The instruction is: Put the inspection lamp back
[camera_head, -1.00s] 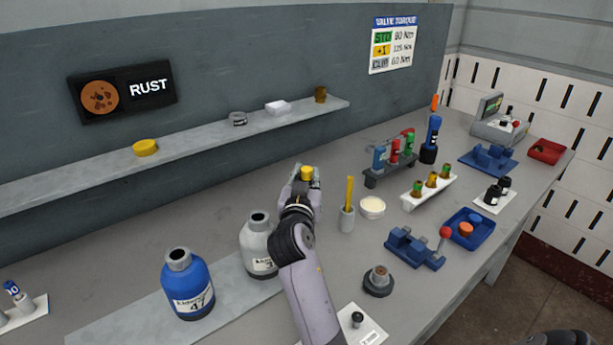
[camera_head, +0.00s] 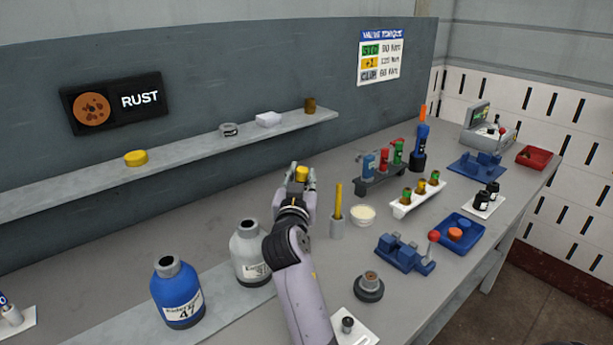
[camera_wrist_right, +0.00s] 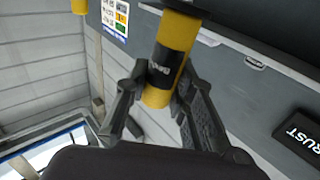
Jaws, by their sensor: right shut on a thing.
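My right gripper (camera_head: 298,177) is shut on a yellow cylinder (camera_head: 302,173), which looks like the inspection lamp. In the head view only its yellow top shows between the fingers. In the right wrist view the cylinder (camera_wrist_right: 168,62) has a black band with small lettering, and the right gripper's fingers (camera_wrist_right: 152,100) sit on both sides of it. The gripper is above the bench, behind the grey bottle and left of the pencil cup. No lamp holder can be made out for sure. My left gripper is out of view.
A grey bottle (camera_head: 247,255) and a blue bottle (camera_head: 178,295) stand close by at the left. A cup with a yellow stick (camera_head: 338,215) and a pale round dish (camera_head: 362,215) are to the right. The wall shelf (camera_head: 190,148) runs behind. A blue-orange tool (camera_head: 420,142) stands farther back.

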